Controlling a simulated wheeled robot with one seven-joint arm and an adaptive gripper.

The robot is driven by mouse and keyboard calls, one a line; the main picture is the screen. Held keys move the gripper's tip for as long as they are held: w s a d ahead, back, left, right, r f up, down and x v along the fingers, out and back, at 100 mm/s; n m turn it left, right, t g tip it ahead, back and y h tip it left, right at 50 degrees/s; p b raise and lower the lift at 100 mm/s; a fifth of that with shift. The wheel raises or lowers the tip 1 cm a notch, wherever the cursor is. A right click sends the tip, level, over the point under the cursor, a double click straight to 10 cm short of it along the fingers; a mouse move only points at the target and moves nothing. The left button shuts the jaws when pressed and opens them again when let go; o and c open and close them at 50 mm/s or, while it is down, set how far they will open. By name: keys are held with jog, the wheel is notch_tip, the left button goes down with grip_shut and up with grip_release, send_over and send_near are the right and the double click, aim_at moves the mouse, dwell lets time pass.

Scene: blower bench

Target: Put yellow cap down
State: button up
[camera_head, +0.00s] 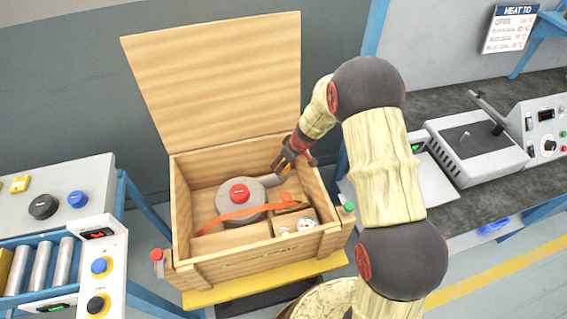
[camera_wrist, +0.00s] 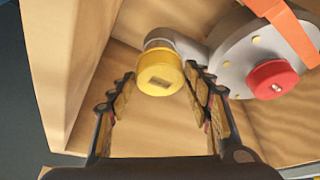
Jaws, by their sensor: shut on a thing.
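The yellow cap (camera_wrist: 159,77) is round, with a small plate on its face, between my gripper's fingertips in the wrist view. My gripper (camera_wrist: 162,82) is shut on it. Behind the cap is the grey outlet (camera_wrist: 170,42) of the blower; cap and outlet look in line, and I cannot tell whether the cap is seated on it. In the head view, my gripper (camera_head: 286,162) is inside the crate's right side, beside the grey blower (camera_head: 228,201); the cap is mostly hidden there.
The open wooden crate (camera_head: 292,251) has its lid (camera_head: 215,75) raised behind. An orange strap (camera_head: 243,212) crosses the blower near its red centre (camera_head: 239,193). Benches stand left (camera_head: 75,180) and right (camera_head: 450,100).

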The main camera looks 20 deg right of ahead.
jog(key=shift+f+b, duration=0.3)
jog(key=shift+b, duration=0.05)
jog(key=o, duration=0.9)
jog(key=shift+o, duration=0.4)
jog(key=shift+r, duration=0.15)
